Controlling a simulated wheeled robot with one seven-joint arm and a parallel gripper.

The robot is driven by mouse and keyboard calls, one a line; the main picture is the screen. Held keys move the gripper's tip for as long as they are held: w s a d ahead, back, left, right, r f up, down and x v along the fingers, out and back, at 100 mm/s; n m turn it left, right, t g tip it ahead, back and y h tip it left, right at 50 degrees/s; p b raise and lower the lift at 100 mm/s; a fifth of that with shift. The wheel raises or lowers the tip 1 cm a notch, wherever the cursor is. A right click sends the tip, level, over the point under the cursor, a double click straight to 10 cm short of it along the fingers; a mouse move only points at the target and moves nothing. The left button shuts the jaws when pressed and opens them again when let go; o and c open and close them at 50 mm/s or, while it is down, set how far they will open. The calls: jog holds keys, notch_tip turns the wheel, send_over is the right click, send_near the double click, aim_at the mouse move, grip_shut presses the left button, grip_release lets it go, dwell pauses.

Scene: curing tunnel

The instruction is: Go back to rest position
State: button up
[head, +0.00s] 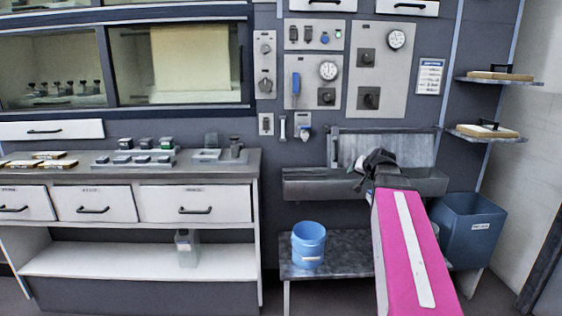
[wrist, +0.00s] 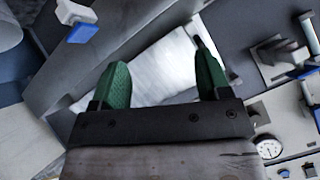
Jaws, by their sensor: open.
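My gripper (wrist: 161,88) shows in the wrist view with its two green fingers wide apart and nothing between them. In the head view my gripper (head: 362,163) is at the end of my magenta arm, small and dark, in front of the metal trough (head: 305,182) on the back wall.
A counter (head: 235,165) with small dark-topped pieces stands at left. A blue bucket (head: 309,246) sits on a low bench (head: 345,245). A blue bin (head: 468,228) is at right, below shelves (head: 490,136). Wall panels with gauges (head: 380,75) are above. Floor shows at the bottom.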

jog(key=s+a+f+n+g, duration=0.1)
jog(key=s+a+f+g, duration=0.2)
jog(key=s+f, duration=0.4)
jog(key=s+a+f+n+g+h, duration=0.1)
jog(key=s+a+f+g, duration=0.2)
jog(key=f, duration=1.1)
jog(key=s+a+f+n+g+h, duration=0.1)
jog(key=s+a+f+g, duration=0.3)
jog(key=s+f, duration=0.6)
jog(key=shift+s+a+f+n, duration=0.3)
jog(key=shift+s+a+n, duration=0.1)
jog(key=shift+s+a, duration=0.7)
